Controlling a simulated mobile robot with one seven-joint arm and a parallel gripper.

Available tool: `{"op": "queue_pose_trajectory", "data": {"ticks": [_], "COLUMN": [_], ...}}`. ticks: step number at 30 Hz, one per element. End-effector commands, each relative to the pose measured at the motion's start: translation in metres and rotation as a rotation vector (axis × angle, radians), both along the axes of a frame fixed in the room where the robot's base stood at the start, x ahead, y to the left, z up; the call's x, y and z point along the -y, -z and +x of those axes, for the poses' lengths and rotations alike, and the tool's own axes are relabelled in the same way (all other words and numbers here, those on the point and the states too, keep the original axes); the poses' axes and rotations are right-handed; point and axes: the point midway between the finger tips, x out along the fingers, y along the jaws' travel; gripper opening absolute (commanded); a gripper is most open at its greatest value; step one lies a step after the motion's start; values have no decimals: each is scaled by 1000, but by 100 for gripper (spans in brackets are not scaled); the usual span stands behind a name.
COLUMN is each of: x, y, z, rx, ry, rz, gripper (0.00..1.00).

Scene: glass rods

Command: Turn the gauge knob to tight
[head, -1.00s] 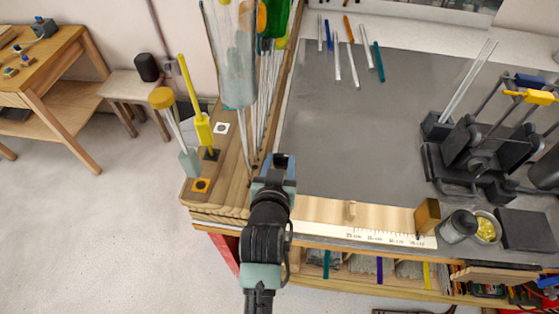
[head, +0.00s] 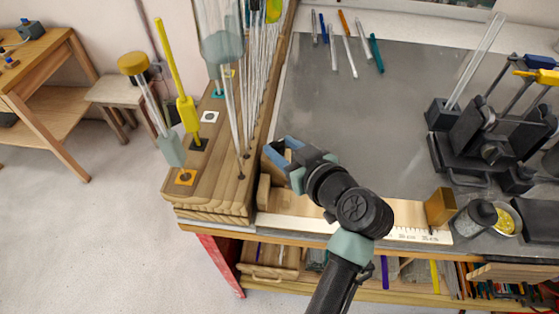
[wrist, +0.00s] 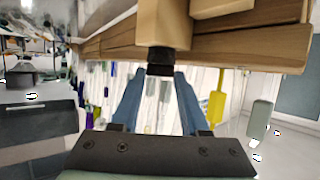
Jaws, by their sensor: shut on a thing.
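In the wrist view a short dark knob (wrist: 160,63) sticks out from a pale wooden block (wrist: 165,28). My gripper (wrist: 160,74) has its two blue fingers closed in on the knob's sides. In the head view my gripper (head: 273,150) is at the left end of the bench, beside the wooden rod rack. The knob cannot be made out there, and no tight marking is readable. A ruler strip (head: 290,225) runs along the front edge, partly behind my arm, with a brass-coloured block (head: 440,207) near its right end.
Tall glass rods (head: 238,110) stand in the wooden rack (head: 215,195) close to my gripper's left. A dark clamp device (head: 490,150) and a cup of yellow bits (head: 505,221) are at the right. The grey bench top (head: 380,120) is mostly clear.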

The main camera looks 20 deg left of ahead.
Motion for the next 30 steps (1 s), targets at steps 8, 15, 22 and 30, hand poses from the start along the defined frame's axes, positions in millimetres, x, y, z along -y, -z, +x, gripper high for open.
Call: {"op": "queue_pose_trajectory", "data": {"ticks": [8, 15, 22, 30], "x": [6, 6, 6, 6], "y": [6, 7, 5, 2], "z": [9, 14, 18, 21], "rx": [6, 3, -1, -4], "ry": [-261, -492, -670, -810], "rz": [-1, -4, -6, -6], "gripper": [0, 0, 0, 0]}}
